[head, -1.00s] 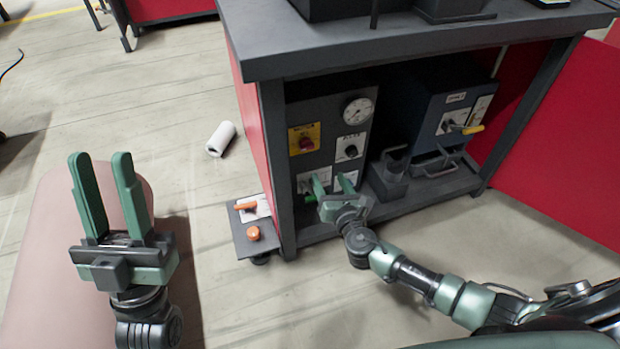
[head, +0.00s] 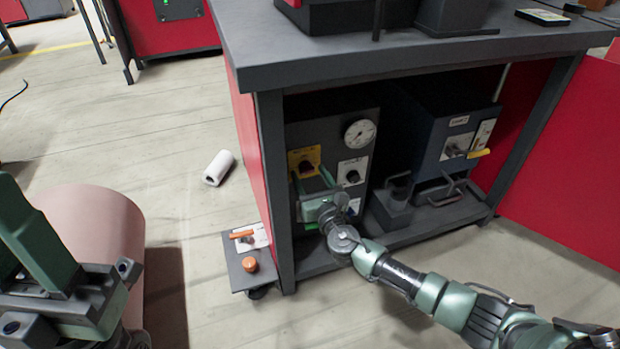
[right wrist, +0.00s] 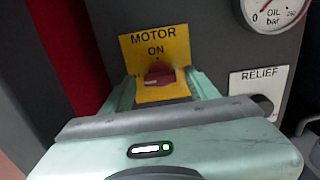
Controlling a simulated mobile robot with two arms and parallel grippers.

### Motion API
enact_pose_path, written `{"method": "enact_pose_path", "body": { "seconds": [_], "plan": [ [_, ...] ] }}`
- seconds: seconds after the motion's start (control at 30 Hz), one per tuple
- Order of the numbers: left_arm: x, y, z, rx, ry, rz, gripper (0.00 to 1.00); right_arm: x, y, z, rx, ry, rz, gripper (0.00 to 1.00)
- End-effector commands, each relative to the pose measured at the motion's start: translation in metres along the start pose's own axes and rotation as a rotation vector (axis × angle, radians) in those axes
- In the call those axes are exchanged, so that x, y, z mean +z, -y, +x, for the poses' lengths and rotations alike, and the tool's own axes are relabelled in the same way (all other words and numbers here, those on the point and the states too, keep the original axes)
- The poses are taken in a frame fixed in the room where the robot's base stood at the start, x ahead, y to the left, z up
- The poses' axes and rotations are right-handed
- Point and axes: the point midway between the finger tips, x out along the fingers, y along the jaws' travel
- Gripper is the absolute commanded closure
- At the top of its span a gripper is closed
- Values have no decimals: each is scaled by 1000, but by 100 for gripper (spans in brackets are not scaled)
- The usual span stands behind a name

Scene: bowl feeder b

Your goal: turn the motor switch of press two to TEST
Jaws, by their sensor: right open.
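The motor switch (right wrist: 160,75) is a red knob on a yellow plate (head: 303,157) lettered MOTOR and ON, on a grey panel under the bench. Which position the knob points to is unclear; the plate's lower part is hidden. My right gripper (head: 312,178) is open in front of this plate. In the right wrist view its fingers reach forward on either side of the knob; I cannot tell whether they touch it. My left gripper (head: 20,245) is at the lower left, its fingers apart and empty, partly cut off by the picture edge. No press number is readable.
Beside the plate are a RELIEF knob (head: 352,172) and an oil gauge (head: 359,133). A blue box (head: 455,130) with a yellow-tipped lever stands to the right. The bench leg (head: 275,190) is close on the left. A low pedestal (head: 247,265) and a white roll (head: 218,167) are on the floor.

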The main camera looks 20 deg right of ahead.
Motion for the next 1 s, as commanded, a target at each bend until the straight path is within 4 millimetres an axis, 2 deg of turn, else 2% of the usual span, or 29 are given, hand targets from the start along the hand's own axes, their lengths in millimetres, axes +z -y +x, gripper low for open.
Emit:
{"method": "enact_pose_path", "body": {
  "seconds": [0.13, 0.3, 0.33, 0.37, 0.67, 1.0],
  "plan": [
    [0, 0, 0, 0, 0, 0, 65, 0, 0, 0, 0, 0, 1, 41],
    [0, 0, 0, 0, 0, 0, 65, 0, 0, 0, 0, 0, 1, 88],
    [0, 0, 0, 0, 0, 0, 65, 0, 0, 0, 0, 0, 1, 96],
    [0, 0, 0, 0, 0, 0, 65, 0, 0, 0, 0, 0, 1, 100],
    [1, 0, -2, -1, 2, -1, 65, -1, 0, -1, 0, 0, 38, 100],
    [2, -1, 0, 10, -15, 3, 65, -2, 0, -1, -2, -1, 257, 100]
  ]
}}
